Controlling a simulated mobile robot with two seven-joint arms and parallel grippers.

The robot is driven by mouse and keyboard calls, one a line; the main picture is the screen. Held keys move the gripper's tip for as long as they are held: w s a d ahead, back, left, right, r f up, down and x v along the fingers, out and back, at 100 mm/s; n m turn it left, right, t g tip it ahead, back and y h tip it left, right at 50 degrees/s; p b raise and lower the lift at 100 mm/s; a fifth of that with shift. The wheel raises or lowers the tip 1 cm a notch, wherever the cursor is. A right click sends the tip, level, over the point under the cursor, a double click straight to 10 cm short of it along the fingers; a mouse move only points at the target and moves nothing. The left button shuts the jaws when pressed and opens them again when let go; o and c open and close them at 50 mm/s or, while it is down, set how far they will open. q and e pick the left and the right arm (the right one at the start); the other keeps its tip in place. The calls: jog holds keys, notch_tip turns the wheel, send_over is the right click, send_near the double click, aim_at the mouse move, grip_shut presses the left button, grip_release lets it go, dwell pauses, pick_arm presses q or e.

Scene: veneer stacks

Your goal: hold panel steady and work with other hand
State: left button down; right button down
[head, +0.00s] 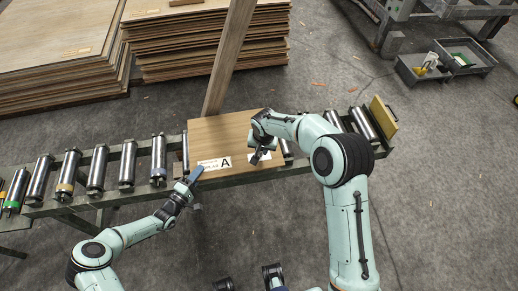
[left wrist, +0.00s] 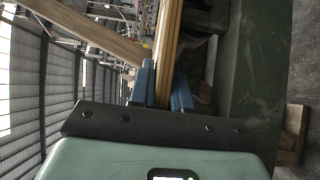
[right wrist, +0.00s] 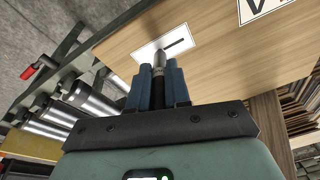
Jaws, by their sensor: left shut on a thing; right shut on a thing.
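The wood panel (head: 218,129) lies on the roller conveyor, with a white label marked "A" (head: 214,163) near its front edge. My left gripper (head: 190,179) is at the panel's front left corner. In the left wrist view its blue fingers (left wrist: 164,88) are shut on the panel's edge (left wrist: 168,45). My right gripper (head: 257,157) is over the panel's right part. In the right wrist view its fingers (right wrist: 159,87) are shut on a grey pen-like tool (right wrist: 159,64). The tool's tip is at a white label with a black line (right wrist: 176,43); I cannot tell whether it touches.
Conveyor rollers (head: 97,168) run to the left, and more lie to the right beside a yellow block (head: 383,117). A wooden post (head: 230,55) rises behind the panel. Veneer stacks (head: 205,45) stand at the back. Grey bins (head: 424,72) sit on the floor at right.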

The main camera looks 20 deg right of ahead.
jog(key=shift+d, duration=0.35)
jog(key=shift+d, duration=0.15)
jog(key=shift+s+d, duration=0.1)
jog(key=shift+d, duration=0.8)
notch_tip(320, 180, up, 7)
dwell(0.9)
dwell(0.9)
